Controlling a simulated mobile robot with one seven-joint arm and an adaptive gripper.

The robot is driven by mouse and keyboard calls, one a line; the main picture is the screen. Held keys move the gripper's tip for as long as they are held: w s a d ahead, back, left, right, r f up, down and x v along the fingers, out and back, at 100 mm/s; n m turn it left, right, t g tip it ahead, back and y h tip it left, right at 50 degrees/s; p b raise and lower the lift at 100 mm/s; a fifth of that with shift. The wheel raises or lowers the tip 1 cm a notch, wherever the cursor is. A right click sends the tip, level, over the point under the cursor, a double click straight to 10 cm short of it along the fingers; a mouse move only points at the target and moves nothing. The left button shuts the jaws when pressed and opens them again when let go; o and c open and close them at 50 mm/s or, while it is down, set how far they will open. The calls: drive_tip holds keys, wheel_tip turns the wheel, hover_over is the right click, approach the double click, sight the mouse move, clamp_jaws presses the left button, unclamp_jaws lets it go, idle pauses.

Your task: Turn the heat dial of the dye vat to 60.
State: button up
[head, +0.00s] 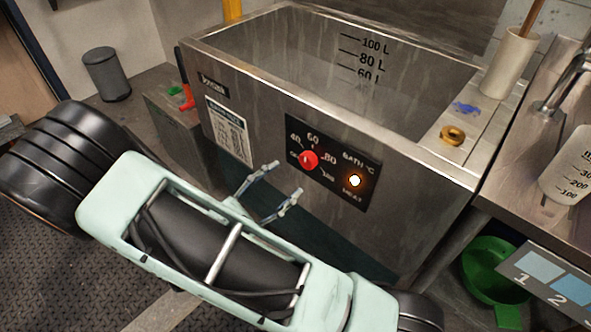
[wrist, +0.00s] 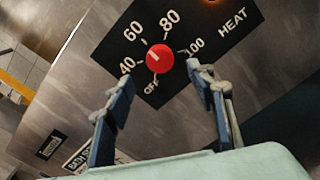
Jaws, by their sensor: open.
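The dye vat (head: 420,205) is a large metal tank with a black dial panel on its front. The red round heat dial (head: 309,160) is at the panel's left; it also shows in the wrist view (wrist: 160,60). A short pale mark lies on the dial's left part there, toward the 40 and 60 side; its exact reading is hard to tell. My gripper (head: 286,178) is open and empty in front of the panel. In the wrist view its fingers (wrist: 160,76) stand to the left and right just below the dial, apparently apart from it.
An orange lamp (head: 354,181) glows right of the dial. A brass ring (head: 452,135) and a white cup (head: 508,62) stand on the vat's right ledge. A green bucket (head: 490,272) is low at the right. A small metal box (head: 176,120) stands left of the vat.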

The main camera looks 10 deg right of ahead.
drive_tip(key=v, duration=0.4)
idle(0.4)
